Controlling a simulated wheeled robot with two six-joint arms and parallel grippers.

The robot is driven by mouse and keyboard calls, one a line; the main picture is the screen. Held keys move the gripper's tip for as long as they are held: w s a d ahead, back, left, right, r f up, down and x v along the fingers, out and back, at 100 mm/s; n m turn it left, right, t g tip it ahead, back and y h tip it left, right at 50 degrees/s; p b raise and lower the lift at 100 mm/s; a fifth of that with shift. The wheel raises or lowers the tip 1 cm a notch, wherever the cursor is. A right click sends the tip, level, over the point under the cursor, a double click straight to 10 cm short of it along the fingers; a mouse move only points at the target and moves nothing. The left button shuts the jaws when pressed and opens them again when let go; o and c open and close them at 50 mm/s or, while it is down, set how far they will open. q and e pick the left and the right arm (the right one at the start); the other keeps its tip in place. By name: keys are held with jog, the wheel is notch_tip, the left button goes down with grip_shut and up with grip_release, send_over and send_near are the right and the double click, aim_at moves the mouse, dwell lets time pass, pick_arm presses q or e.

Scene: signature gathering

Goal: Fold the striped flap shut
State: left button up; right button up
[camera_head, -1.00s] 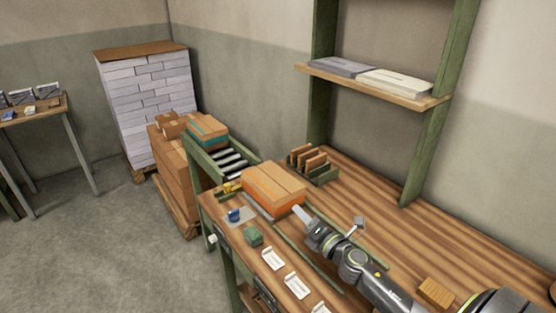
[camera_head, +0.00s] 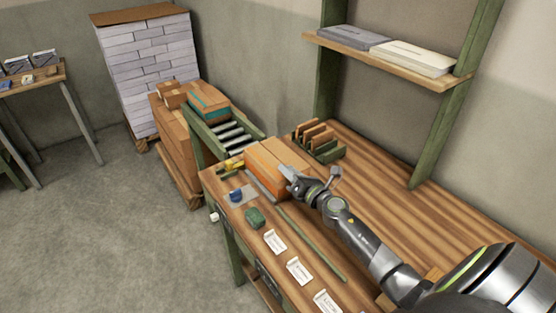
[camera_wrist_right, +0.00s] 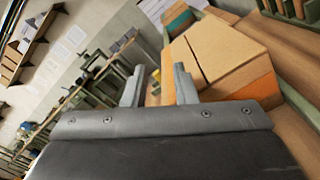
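A tan cardboard box (camera_head: 278,165) with orange sides lies at the far left end of the wooden bench. It also fills the upper right of the right wrist view (camera_wrist_right: 232,50), where a dark seam runs between its top panels and an orange side shows. I cannot make out stripes on any flap. My right gripper (camera_head: 287,172) is at the box's near right side. In the right wrist view its two fingers (camera_wrist_right: 160,85) stand apart, with part of the box's orange side just beyond the gap. I cannot tell whether they touch it. My left gripper is not in view.
A green rack of upright brown pieces (camera_head: 320,142) stands behind the box. A roller conveyor (camera_head: 232,135) adjoins the bench's far end. A green block (camera_head: 255,217), a blue item (camera_head: 236,195) and white cards (camera_head: 299,270) lie along the front edge. The bench's back right is clear.

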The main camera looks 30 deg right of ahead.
aim_at(278, 171)
jog(key=w, duration=0.5)
jog(key=shift+w+a+f+b, duration=0.1)
jog(key=shift+a+b, duration=0.1)
jog(key=shift+b, duration=0.2)
jog(key=shift+w, duration=0.45)
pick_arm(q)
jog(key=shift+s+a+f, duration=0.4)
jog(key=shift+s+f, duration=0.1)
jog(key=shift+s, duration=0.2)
pick_arm(e)
grip_shut()
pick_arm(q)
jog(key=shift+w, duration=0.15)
pick_arm(e)
grip_release()
